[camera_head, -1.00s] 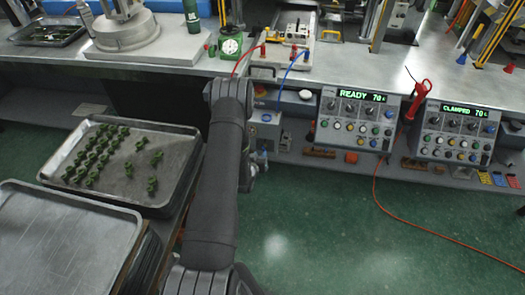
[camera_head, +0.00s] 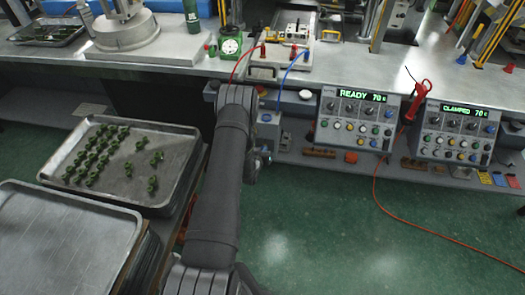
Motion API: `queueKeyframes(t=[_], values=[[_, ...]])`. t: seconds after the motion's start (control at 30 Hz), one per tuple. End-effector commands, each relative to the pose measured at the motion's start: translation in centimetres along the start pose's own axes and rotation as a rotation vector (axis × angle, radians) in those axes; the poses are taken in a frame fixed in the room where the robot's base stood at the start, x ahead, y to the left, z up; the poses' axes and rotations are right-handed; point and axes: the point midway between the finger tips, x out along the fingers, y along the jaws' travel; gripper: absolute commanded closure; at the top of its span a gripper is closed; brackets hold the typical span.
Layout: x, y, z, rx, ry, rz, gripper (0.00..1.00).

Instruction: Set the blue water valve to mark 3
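A pale box (camera_head: 266,128) with blue markings stands under the bench, just right of my arm, and is partly covered by it. I cannot make out a valve dial or its marks there. On the bench plate above, a blue fitting (camera_head: 306,55) with a blue hose sits right of a red fitting (camera_head: 262,50). My arm reaches up from the bottom and folds at the bench edge. Part of its far end (camera_head: 262,158) shows behind the arm, below the bench front, near the pale box. The fingers cannot be made out, nor any contact.
Two control panels reading READY (camera_head: 357,118) and CLAMPED (camera_head: 457,132) stand on the lower shelf at right. A tray (camera_head: 150,185) of green pieces and an empty tray (camera_head: 60,245) lie left of my arm. A green dial gauge (camera_head: 230,46) stands on the bench. A red cable crosses the open floor.

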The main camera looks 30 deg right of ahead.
Motion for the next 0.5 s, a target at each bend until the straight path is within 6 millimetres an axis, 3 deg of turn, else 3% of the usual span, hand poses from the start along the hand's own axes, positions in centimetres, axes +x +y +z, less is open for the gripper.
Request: queueKeyframes(t=[0.5], values=[[0.04, 0.32, 0.04, 0.225, 0.000, -0.093, 1.00]])
